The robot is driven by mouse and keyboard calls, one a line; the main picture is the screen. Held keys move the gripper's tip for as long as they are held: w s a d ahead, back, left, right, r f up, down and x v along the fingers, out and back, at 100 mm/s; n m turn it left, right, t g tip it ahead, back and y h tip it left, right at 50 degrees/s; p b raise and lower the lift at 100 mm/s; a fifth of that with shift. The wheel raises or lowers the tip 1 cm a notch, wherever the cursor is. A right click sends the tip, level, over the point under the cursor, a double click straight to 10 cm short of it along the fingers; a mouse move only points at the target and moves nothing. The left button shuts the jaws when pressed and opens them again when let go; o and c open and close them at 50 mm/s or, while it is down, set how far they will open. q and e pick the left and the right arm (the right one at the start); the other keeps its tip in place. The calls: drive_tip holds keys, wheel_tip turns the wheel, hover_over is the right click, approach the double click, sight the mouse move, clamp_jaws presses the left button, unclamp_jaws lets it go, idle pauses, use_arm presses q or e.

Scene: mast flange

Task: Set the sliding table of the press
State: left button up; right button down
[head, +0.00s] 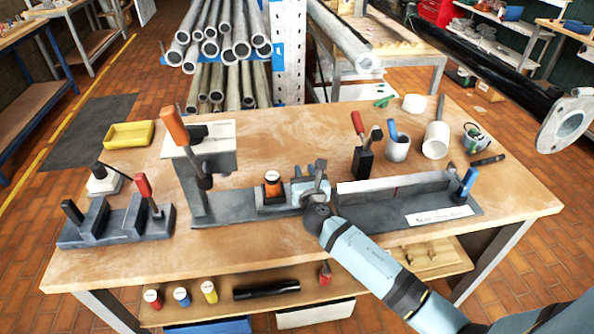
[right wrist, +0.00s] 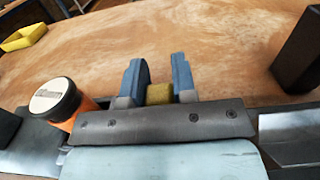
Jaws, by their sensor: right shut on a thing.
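The press (head: 205,165) stands at the left of the bench, with an orange-handled lever (head: 174,125). Its dark base runs right into a long rail (head: 350,215) with a white strip and a thin red mark. A dark block on the base, seemingly the sliding table (head: 272,208), carries an orange jar with a white-topped black lid (head: 272,184). My right gripper (head: 312,182) is just right of the jar. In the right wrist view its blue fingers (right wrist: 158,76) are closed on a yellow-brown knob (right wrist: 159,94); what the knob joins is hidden. My left gripper is out of view.
A blue-handled clamp (head: 467,184) stands at the rail's right end. Left is a dark fixture with a red handle (head: 120,222). Behind the rail are a black tool holder (head: 363,162) and cups (head: 397,147). A black flanged pole (head: 500,85) hangs at upper right.

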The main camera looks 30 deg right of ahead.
drive_tip(key=shift+d, duration=0.2)
drive_tip(key=c, duration=1.2)
unclamp_jaws()
drive_tip(key=shift+o, duration=1.4)
drive_tip(key=shift+s+d, duration=0.1)
drive_tip(key=shift+d, duration=0.05)
drive_tip(key=shift+s+a, duration=0.3)
drive_tip(key=shift+s, duration=0.2)
drive_tip(key=v, duration=1.2)
drive_tip(key=shift+s, duration=0.4)
